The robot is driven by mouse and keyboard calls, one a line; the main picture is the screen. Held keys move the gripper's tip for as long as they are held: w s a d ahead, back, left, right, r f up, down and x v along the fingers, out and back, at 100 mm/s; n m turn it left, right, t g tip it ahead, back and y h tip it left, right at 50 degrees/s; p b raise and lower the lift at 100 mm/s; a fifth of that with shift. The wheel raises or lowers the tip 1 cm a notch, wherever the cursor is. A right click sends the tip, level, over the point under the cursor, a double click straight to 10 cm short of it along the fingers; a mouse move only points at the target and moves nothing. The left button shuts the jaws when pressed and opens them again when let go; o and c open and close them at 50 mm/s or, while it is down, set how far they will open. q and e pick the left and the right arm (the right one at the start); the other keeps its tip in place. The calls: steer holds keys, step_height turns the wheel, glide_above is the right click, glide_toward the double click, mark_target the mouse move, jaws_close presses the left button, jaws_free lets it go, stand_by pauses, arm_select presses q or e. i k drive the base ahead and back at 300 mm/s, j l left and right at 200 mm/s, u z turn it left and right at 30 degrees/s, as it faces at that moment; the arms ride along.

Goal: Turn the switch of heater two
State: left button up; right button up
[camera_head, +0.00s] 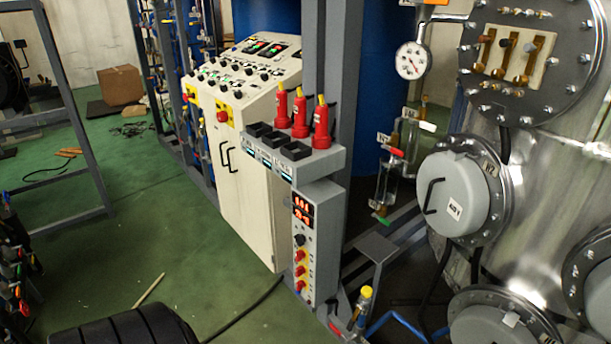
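A narrow grey control box (311,250) stands right of the white cabinet, with a lit red display (303,211) at its top. The labels are too small to read, so I cannot tell which switch belongs to heater two or how each is set. Neither of my grippers is in view.
The white cabinet (246,165) carries a sloped panel of knobs and lit buttons. Red bottles (300,113) stand on a grey shelf above the box. A large steel vessel (520,150) with round hatches fills the right. Green floor (120,220) is mostly open in front; a cable lies near the cabinet.

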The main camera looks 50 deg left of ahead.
mark_target(300, 269)
steer(key=j+u, duration=0.2)
steer(key=u, duration=1.2)
